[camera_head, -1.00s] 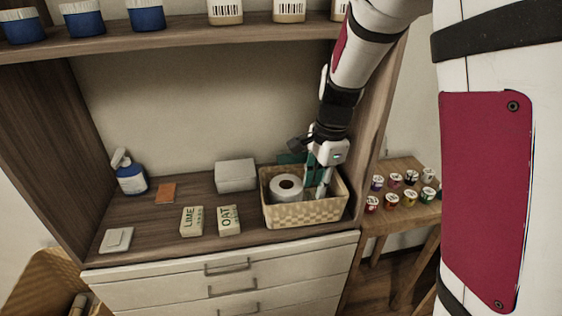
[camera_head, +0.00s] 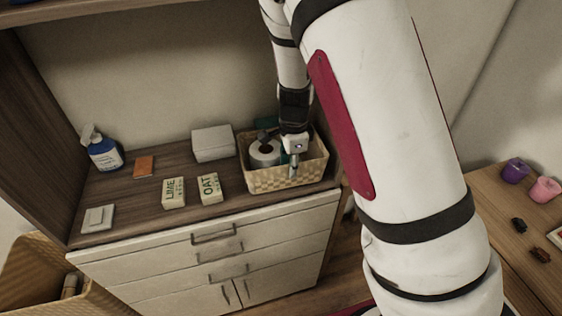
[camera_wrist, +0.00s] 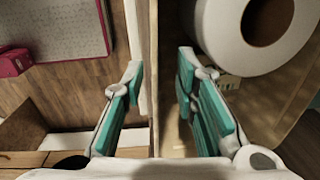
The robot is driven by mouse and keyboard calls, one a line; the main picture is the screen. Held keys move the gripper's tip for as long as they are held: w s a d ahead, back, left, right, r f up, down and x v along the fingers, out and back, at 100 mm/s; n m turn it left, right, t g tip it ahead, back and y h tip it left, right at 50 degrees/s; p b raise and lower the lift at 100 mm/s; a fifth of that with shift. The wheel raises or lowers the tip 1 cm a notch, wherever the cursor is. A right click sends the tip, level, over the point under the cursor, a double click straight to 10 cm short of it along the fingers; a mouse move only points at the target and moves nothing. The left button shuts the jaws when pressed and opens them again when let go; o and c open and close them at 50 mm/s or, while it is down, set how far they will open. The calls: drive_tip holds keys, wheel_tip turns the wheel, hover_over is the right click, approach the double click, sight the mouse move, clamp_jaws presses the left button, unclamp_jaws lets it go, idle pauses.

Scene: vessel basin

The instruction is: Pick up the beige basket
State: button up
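The beige woven basket (camera_head: 262,182) stands upright at the right end of the cabinet top in the head view. A white paper roll (camera_head: 261,156) is inside it. My gripper (camera_head: 292,172) reaches down at the basket's right part. In the wrist view, my gripper (camera_wrist: 162,64) is open, its teal-padded fingers apart on either side of a basket wall (camera_wrist: 154,30). One finger is outside the wall and the other inside, beside the roll (camera_wrist: 212,40). Gaps show between the fingers and the wall. The gripper partly hides the basket's inside in the head view.
On the cabinet top stand a white box (camera_head: 213,143), LIME (camera_head: 173,192) and OAT (camera_head: 209,188) packs, and a blue spray bottle (camera_head: 103,150). A wicker container (camera_head: 30,285) is at lower left. A side table (camera_head: 495,210) with cups is at right.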

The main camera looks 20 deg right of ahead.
drive_tip(key=f, duration=0.3)
drive_tip(key=shift+s+a+f+p, duration=0.1)
drive_tip(key=shift+a+f+p, duration=0.2)
drive_tip(key=shift+f, duration=0.6)
clamp_jaws()
